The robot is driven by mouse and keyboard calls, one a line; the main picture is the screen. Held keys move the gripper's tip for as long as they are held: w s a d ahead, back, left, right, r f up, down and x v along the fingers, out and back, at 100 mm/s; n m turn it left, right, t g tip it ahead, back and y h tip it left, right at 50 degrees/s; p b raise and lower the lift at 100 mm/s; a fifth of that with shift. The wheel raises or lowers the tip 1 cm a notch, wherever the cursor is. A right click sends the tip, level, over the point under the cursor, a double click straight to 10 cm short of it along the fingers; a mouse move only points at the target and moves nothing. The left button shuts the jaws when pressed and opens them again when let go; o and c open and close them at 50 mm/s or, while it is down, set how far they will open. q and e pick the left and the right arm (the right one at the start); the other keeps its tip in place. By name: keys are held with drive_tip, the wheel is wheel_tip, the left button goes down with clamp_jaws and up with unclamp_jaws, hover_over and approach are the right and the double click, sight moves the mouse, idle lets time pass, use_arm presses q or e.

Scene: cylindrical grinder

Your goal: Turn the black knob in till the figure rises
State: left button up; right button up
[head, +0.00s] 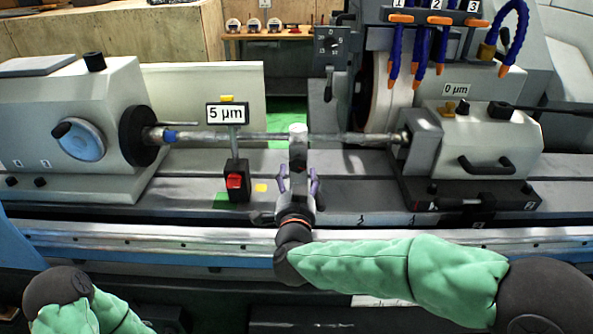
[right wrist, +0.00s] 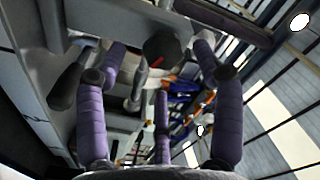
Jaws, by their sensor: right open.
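The black knob (right wrist: 163,48), with a red mark on its face, shows in the right wrist view between and beyond my fingertips. In the head view my right gripper (head: 298,184) is in front of the slim post with a pale top (head: 298,132) and largely hides what is behind it. The right gripper's purple fingers are spread around the knob's direction in the wrist view; I cannot tell whether they touch it. A display (head: 227,113) reads 5 µm, and another display (head: 456,90) reads 0 µm. My left gripper is out of view; only part of that arm shows.
A long shaft (head: 255,137) runs between the left headstock (head: 70,110) and the right tailstock (head: 480,140). A black box with a red switch (head: 235,181) stands left of my right gripper. Blue hoses (head: 394,45) hang above at the right. A rail (head: 150,240) runs along the front.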

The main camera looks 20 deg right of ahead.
sight(298, 165)
drive_tip(key=v, duration=0.7)
drive_tip(key=shift+s+a, duration=0.1)
drive_tip(key=shift+s, duration=0.05)
drive_tip(key=w+d+n+p, duration=0.1)
drive_tip(key=w+n, duration=0.1)
drive_tip(key=w, duration=0.2)
drive_tip(key=w+d+n+p, duration=0.1)
drive_tip(key=w+p, duration=0.1)
drive_tip(key=w, duration=0.2)
drive_tip(key=w+d+r+n+p, duration=0.1)
drive_tip(key=w+d+n, duration=0.1)
drive_tip(key=w, duration=0.2)
drive_tip(key=shift+n, duration=0.3)
drive_tip(key=shift+p, duration=0.3)
drive_tip(key=c, duration=1.2)
